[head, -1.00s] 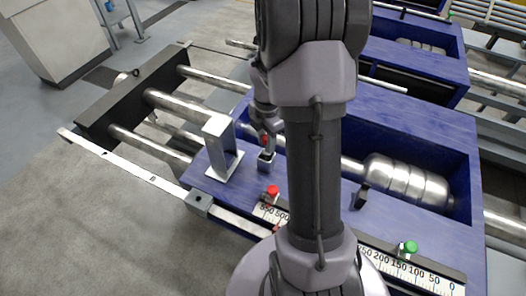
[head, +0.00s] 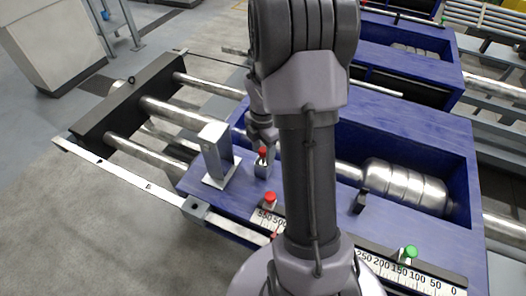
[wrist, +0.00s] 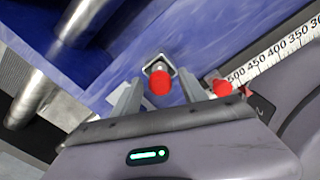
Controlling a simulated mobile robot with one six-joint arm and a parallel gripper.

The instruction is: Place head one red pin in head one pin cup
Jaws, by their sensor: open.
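A red-topped pin (head: 262,152) stands at the top of a small square metal cup (head: 262,170) on the blue table, beside a white upright bracket. In the wrist view the red pin top (wrist: 160,86) is between my two fingers, with the rim of the cup (wrist: 157,65) behind it. It appears seated in the cup, though its lower part is hidden. My gripper (head: 262,138) is just above the cup. In the wrist view the fingers of my gripper (wrist: 160,95) are open, one on each side of the pin, with gaps visible.
The white bracket (head: 216,160) stands close left of the cup. A second red knob (head: 270,198) sits by the number scale (head: 385,262), with a green knob (head: 410,251) farther right. A metal roller (head: 405,187) lies in the blue recess.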

